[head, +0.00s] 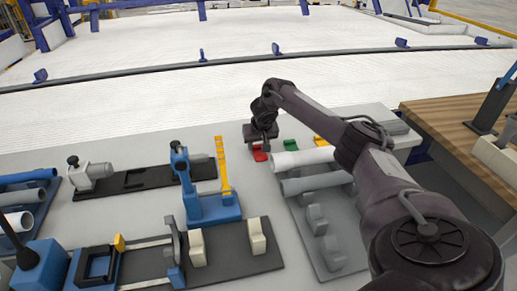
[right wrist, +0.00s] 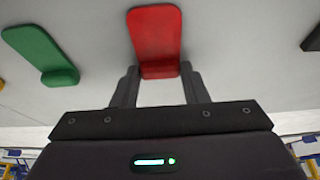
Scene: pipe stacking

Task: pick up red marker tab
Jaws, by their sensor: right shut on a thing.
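The red marker tab (right wrist: 155,35) is a flat rounded tab with a raised end, on the light grey table. My right gripper (right wrist: 158,80) is shut on the raised end, with one finger on each side. In the head view the red tab (head: 260,154) shows just below my right gripper (head: 259,146), at the table's far part. The head view is too small to tell whether the tab is lifted clear of the table. My left gripper is not in view.
A green tab (head: 290,145) lies close to the right of the red one, with a yellow tab (head: 320,141) beyond it. Pipes on a grey rack (head: 333,258) stand nearer. A blue fixture with a yellow upright scale (head: 222,165) stands to the left.

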